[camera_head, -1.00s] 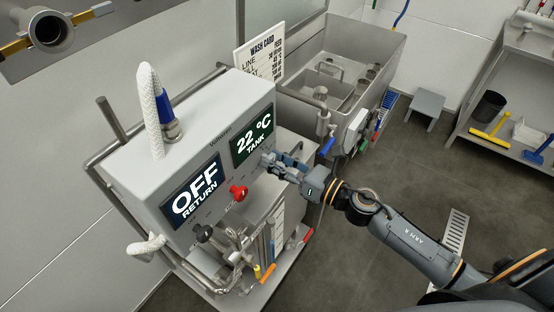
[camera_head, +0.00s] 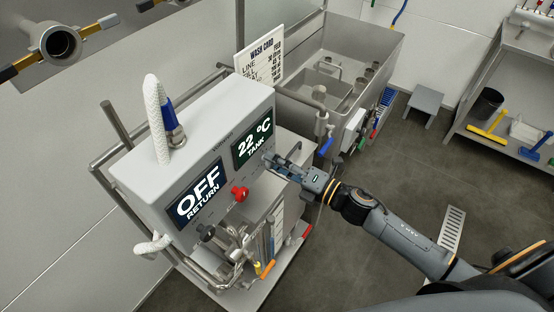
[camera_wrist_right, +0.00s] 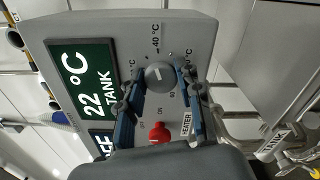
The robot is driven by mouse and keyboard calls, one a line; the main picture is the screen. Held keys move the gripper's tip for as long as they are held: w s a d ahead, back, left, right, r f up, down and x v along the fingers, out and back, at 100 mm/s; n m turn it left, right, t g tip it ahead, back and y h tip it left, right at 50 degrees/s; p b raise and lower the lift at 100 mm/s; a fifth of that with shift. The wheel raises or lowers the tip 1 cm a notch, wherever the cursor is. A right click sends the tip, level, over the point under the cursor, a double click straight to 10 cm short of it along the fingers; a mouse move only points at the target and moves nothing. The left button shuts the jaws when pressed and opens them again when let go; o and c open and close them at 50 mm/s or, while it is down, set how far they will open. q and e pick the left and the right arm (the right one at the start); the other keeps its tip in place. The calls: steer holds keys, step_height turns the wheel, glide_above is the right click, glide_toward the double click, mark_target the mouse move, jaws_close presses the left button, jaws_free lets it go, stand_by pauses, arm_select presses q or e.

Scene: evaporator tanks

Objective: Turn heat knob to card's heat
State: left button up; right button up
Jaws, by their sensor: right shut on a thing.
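The grey heat knob (camera_wrist_right: 159,76) sits on the control box face in the right wrist view, with a dial scale around it that includes a "40 °C" mark. My right gripper (camera_wrist_right: 160,82) has its two blue fingers on either side of the knob, shut on it. In the head view my right gripper (camera_head: 268,160) reaches the box below the tank display, and its fingers hide the knob there. The wash card (camera_head: 262,58) stands behind the box; its lines are too small to read surely. My left gripper is not in view.
The green tank display (camera_head: 253,140) reads 22 °C. The return display (camera_head: 197,192) reads OFF. A red knob (camera_head: 240,193) is close by, below the heat knob in the wrist view (camera_wrist_right: 159,133). A steel sink (camera_head: 345,60) stands behind; open floor lies to the right.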

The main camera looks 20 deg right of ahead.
steer(key=shift+f+m+p, duration=0.1)
steer(key=shift+m+p, duration=1.35)
steer(key=shift+m, duration=3.15)
steer(key=o, duration=1.1)
steer(key=shift+o, duration=0.2)
steer(key=shift+f, duration=0.1)
steer(key=v, duration=1.2)
